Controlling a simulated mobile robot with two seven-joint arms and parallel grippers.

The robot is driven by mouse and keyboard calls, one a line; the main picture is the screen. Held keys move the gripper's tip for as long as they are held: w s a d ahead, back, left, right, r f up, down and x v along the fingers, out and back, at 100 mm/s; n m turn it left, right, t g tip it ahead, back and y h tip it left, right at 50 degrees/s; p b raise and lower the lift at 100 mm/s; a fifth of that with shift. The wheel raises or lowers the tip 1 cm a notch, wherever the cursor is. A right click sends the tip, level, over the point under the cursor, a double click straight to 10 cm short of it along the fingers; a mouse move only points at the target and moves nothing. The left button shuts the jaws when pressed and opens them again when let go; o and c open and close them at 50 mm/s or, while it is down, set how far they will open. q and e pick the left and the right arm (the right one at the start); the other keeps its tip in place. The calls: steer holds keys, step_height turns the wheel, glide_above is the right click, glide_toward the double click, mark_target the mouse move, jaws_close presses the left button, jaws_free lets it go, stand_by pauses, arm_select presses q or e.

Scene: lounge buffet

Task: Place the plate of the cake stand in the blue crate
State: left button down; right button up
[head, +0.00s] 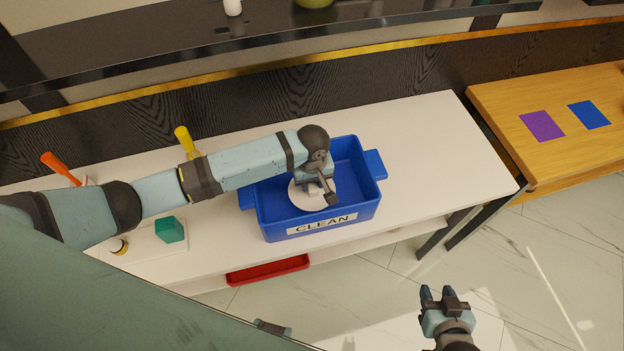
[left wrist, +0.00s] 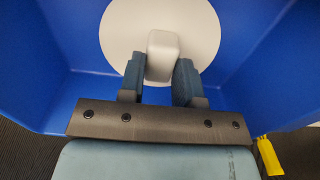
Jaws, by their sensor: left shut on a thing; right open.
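The blue crate (head: 283,219) with a "CLEAN" label stands on the white table; its blue walls also surround the left wrist view (left wrist: 60,95). The plate of the cake stand (head: 299,199) is a white disc low inside the crate, partly hidden by my left arm. In the left wrist view the plate (left wrist: 120,30) has a pale block-like grip (left wrist: 162,55) at its middle. My left gripper (left wrist: 160,80) is shut on that grip, inside the crate. Whether the plate touches the crate floor I cannot tell. My right gripper (head: 443,296) is open and empty over the floor, off the table's front.
The white table (head: 430,150) is clear right of the crate. Left are a green block (head: 170,230), a yellow-handled item (head: 183,138) and an orange-handled item (head: 60,167). A red tray (head: 268,271) sits below. A wooden table (head: 560,90) with purple and blue squares stands right.

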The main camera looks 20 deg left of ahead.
mark_target(312, 185)
arm_select(q)
steer(key=c, duration=0.8)
jaws_free()
steer(key=shift+f, duration=0.1)
step_height(312, 185, up, 12)
stand_by(0.3)
